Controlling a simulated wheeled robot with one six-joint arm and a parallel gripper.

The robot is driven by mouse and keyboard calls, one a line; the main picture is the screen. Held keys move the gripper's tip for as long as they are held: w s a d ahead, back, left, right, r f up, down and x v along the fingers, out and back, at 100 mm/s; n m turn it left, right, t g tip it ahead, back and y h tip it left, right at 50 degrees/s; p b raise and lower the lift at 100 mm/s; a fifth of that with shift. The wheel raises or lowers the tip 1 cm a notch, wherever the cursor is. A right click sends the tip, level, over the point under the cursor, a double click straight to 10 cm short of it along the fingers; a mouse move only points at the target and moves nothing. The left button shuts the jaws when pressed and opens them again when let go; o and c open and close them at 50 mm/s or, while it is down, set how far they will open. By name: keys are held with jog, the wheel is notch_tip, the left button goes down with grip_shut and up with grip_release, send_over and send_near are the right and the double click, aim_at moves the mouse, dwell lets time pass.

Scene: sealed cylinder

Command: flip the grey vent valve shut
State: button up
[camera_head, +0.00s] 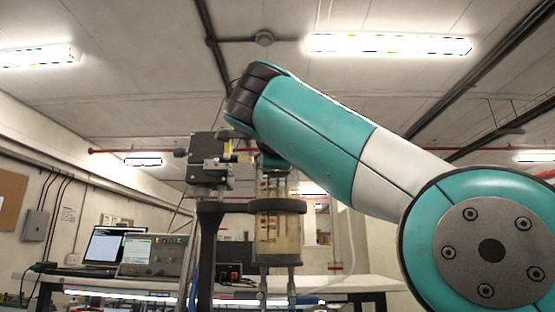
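A clear upright cylinder (278,238) with a dark collar (277,205) around it stands at the centre, in front of a white bench. Red and dark marks show on its upper part. My teal and white arm reaches in from the lower right, and its wrist bends down behind the forearm just above the cylinder's top. My gripper is mostly hidden there by my own arm; its fingers cannot be made out, nor whether they touch anything. I cannot pick out the grey vent valve; the cylinder's top is partly covered or too small to read.
A dark post (207,250) carrying a black and grey device (210,163) stands close left of the cylinder. An instrument box (152,256) and a laptop (104,246) sit further left. The white bench (350,283) looks mostly clear at right.

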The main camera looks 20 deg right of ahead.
dwell(0.5)
jog(key=o, duration=0.9)
jog(key=shift+s+a, duration=0.1)
